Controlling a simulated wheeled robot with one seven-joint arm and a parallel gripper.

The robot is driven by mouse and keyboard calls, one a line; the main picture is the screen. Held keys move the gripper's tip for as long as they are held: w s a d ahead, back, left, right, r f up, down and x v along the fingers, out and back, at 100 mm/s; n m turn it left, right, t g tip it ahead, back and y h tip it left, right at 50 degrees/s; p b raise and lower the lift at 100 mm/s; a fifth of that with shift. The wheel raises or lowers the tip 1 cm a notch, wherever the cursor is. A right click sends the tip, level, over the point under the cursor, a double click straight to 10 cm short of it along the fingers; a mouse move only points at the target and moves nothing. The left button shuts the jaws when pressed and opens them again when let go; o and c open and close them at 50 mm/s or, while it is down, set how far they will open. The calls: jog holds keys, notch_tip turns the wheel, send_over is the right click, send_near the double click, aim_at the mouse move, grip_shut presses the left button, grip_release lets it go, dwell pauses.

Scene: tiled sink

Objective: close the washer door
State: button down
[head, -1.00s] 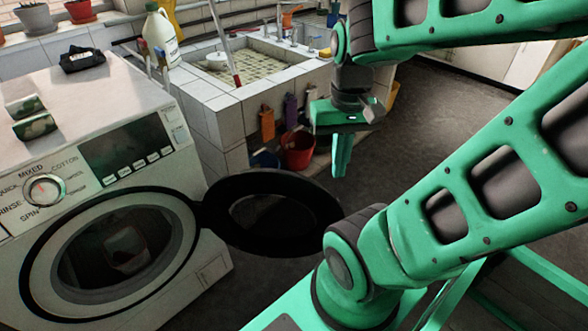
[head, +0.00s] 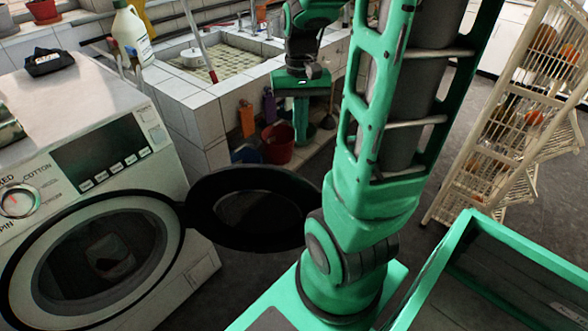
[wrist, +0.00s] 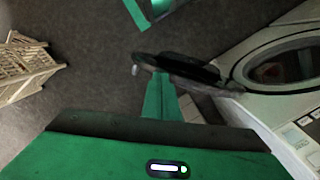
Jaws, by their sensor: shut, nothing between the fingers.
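The white washer (head: 85,125) stands at the left in the head view. Its round black-rimmed door (head: 252,208) is swung wide open to the right of the dark drum opening (head: 95,258). In the wrist view the door (wrist: 180,70) shows nearly edge-on beside the washer front (wrist: 285,105). My green gripper (head: 301,128) points down beyond the door, in front of the tiled sink. Its fingers are shut and empty. In the wrist view the fingertips (wrist: 160,85) overlap the picture of the door's edge; I cannot tell whether they touch it.
A tiled sink (head: 205,88) stands behind the washer. A red bucket (head: 277,143) is on the floor by it. A cream wire rack (head: 520,110) with produce stands at the right. A dark object (head: 48,60) lies on the washer top. Dark floor (wrist: 75,75) is open between rack and washer.

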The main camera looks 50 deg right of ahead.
jog(key=w+d+f+m+g+y, duration=0.1)
jog(key=w+d+f+m, duration=0.1)
jog(key=w+d+f, duration=0.9)
jog(key=s+a+f, duration=0.5)
jog(key=a+f, duration=0.1)
jog(key=f, duration=0.4)
jog(key=shift+f, duration=0.25)
jog(key=shift+d, duration=0.2)
jog(key=shift+a, duration=0.1)
